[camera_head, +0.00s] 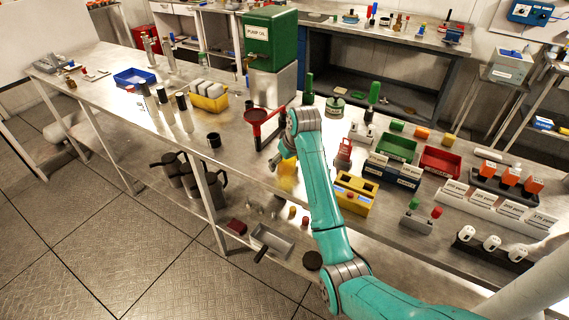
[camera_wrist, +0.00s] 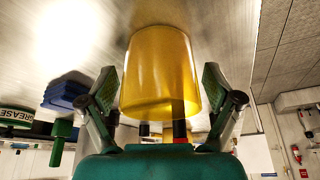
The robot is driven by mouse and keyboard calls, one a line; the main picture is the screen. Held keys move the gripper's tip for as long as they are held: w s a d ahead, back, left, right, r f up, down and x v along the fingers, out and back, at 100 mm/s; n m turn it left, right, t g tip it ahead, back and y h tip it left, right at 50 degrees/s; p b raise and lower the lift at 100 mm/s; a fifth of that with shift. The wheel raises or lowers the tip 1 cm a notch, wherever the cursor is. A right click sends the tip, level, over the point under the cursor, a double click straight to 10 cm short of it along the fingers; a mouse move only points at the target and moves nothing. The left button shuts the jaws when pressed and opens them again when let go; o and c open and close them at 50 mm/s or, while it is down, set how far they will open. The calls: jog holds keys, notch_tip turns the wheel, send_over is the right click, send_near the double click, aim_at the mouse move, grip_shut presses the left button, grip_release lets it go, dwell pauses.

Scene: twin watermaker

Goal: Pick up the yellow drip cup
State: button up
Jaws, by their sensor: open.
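The yellow drip cup (camera_wrist: 160,72) is large in the middle of the wrist view, smooth and slightly translucent. It sits between the two fingers of my gripper (camera_wrist: 161,84), with a narrow gap showing on each side. The fingers are open and not closed on it. In the head view the cup (camera_head: 287,183) is a yellow patch at the front edge of the bench, partly hidden by my gripper (camera_head: 282,163) and wrist. I cannot tell what its base rests on.
A red funnel on a stand (camera_head: 258,122) is just left of my wrist, near the green pump oil container (camera_head: 270,40).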

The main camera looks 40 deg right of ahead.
jog(key=c, duration=1.2)
jog(key=shift+r, duration=0.1)
jog(key=shift+c, duration=0.2)
